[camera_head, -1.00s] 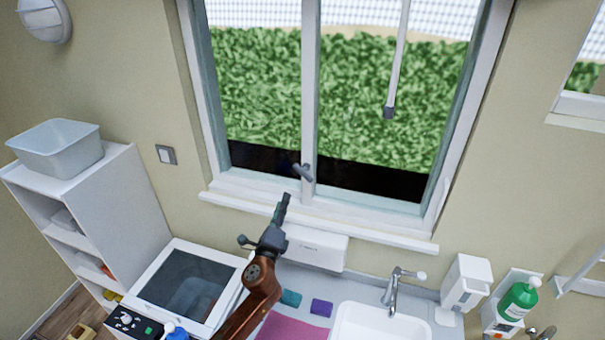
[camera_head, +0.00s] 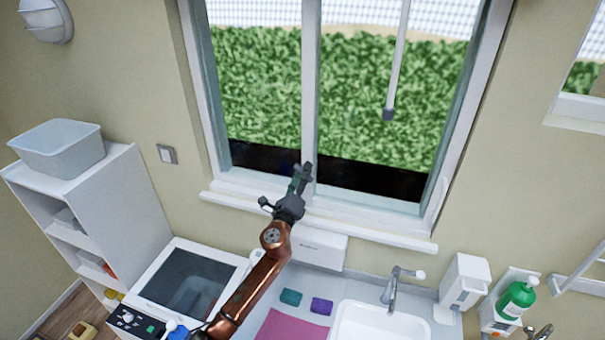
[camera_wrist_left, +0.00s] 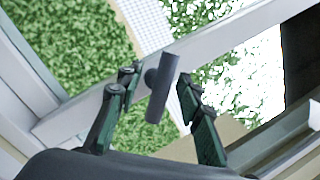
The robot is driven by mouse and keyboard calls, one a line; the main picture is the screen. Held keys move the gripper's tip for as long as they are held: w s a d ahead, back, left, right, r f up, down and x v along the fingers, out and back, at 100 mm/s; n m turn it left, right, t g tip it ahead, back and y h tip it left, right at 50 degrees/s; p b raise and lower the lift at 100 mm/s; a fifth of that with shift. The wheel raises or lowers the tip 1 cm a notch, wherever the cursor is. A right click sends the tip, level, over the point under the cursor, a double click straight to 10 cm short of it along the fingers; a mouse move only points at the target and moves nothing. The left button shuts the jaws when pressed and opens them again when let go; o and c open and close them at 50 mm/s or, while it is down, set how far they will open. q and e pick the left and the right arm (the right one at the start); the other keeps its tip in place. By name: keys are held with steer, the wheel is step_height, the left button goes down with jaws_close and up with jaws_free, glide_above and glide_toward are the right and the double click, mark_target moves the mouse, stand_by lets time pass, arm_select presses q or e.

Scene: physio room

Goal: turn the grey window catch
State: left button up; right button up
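The grey window catch (camera_wrist_left: 163,88) is a short dark bar on a round boss, fixed to the window's white middle post (camera_wrist_left: 205,48). In the left wrist view it lies between the two spread fingers of my left gripper (camera_wrist_left: 157,82), with gaps visible beside it. In the head view my left gripper (camera_head: 301,176) is at the foot of the middle post and mostly hides the catch. The left gripper is open and does not grip the catch. My right gripper is not in view.
The window sill (camera_head: 320,222) runs below the gripper, with a white box (camera_head: 318,249) under it. A sink (camera_head: 385,323), tap (camera_head: 392,288) and green bottle (camera_head: 517,299) are at lower right. A shelf with a grey tub (camera_head: 58,148) stands at left.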

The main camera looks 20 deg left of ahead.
arm_select(q)
steer(key=shift+c, duration=0.6)
steer(key=c, duration=0.6)
steer(key=shift+r, duration=0.1)
jaws_close()
